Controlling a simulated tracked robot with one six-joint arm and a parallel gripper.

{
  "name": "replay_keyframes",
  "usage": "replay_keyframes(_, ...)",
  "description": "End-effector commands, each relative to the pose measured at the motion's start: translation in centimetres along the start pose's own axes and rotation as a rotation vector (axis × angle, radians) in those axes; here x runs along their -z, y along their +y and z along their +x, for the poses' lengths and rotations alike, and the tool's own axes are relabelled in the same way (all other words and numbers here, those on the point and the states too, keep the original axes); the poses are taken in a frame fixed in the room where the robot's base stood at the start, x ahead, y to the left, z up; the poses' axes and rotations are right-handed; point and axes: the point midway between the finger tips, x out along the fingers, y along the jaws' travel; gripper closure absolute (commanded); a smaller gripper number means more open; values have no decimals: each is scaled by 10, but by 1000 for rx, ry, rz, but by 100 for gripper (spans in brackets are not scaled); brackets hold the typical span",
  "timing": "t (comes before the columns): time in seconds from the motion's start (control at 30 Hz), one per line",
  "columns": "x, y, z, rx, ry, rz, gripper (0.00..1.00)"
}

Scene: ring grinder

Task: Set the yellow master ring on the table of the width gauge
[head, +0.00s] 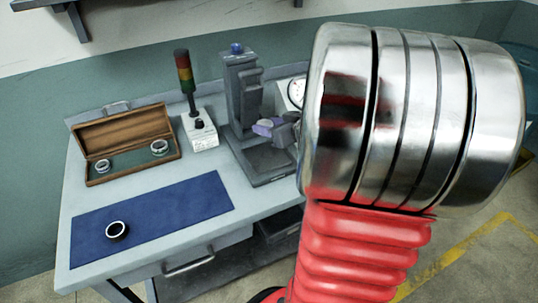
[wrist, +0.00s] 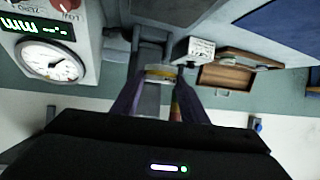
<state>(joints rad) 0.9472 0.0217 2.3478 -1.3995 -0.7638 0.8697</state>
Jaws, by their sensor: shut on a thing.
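My gripper (wrist: 158,80) has purple fingers, shut on the yellow master ring (wrist: 160,72), a small yellowish band between the fingertips in the wrist view. In the head view my gripper (head: 264,127) is in front of the width gauge's column, above its dark base; the ring cannot be made out there. The width gauge (head: 241,80) is a grey stand with a blue knob on top. It also shows behind the ring in the wrist view (wrist: 152,35). Whether the ring touches the gauge's table cannot be told.
A dark ring (head: 117,230) lies on the blue mat (head: 190,205). An open wooden case (head: 125,130) holds rings. A stack light (head: 185,75) stands left of the gauge. A readout box with a dial (wrist: 55,65) is beside it. My arm covers the head view's right side.

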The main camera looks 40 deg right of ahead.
Motion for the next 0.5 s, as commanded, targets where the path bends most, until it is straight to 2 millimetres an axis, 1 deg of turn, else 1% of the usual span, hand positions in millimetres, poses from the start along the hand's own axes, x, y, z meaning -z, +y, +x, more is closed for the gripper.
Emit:
replay_keyframes(0.1, -1, 2, -3, -2, 0, 0, 85)
replay_keyframes(0.37, -2, 2, -2, -1, 0, 0, 85)
replay_keyframes(0.5, -10, 2, 2, 0, -2, 2, 85)
